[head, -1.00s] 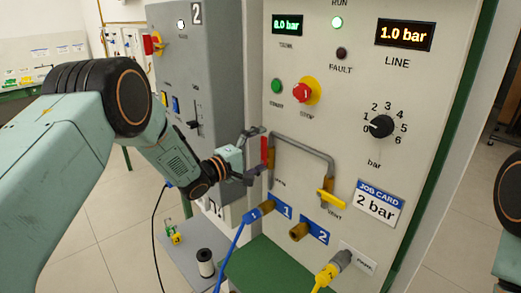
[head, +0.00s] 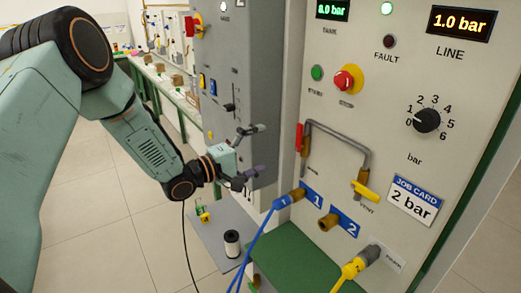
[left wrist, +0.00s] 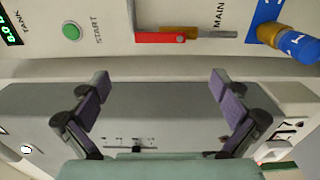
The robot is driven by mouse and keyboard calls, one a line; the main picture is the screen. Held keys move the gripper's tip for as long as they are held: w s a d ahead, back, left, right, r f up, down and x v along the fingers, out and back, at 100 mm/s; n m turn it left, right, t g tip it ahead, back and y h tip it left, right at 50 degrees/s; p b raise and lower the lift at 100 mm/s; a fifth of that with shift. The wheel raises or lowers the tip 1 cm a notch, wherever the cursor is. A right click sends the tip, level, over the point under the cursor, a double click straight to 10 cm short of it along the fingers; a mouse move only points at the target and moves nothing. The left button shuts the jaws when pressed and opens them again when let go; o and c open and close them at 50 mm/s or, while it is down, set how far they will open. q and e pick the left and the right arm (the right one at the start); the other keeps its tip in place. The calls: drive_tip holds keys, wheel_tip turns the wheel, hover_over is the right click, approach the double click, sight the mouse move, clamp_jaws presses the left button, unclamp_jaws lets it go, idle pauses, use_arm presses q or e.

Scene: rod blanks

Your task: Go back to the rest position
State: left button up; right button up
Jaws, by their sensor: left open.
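My left gripper (head: 254,157) is open and empty, left of the pressure panel (head: 385,75) and in front of the grey cabinet (head: 238,60). A gap separates it from the red-handled valve (head: 299,138) on the grey pipe. In the left wrist view my left gripper (left wrist: 160,80) has its two fingers spread wide with nothing between them. The red handle (left wrist: 160,38) lies beyond them there, at the top. My right gripper is not in view.
The blue hose (head: 255,237) sits at port 1 and the yellow hose (head: 350,270) at the lower socket. A yellow vent handle (head: 366,190), a red stop button (head: 347,78) and a black dial (head: 427,121) are on the panel. Open floor (head: 90,200) lies left.

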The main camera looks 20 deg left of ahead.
use_arm(q)
drive_tip(key=shift+s, duration=0.1)
idle(0.3)
approach(307, 133)
drive_tip(key=x, duration=0.6)
drive_tip(key=shift+d, duration=0.1)
idle(0.4)
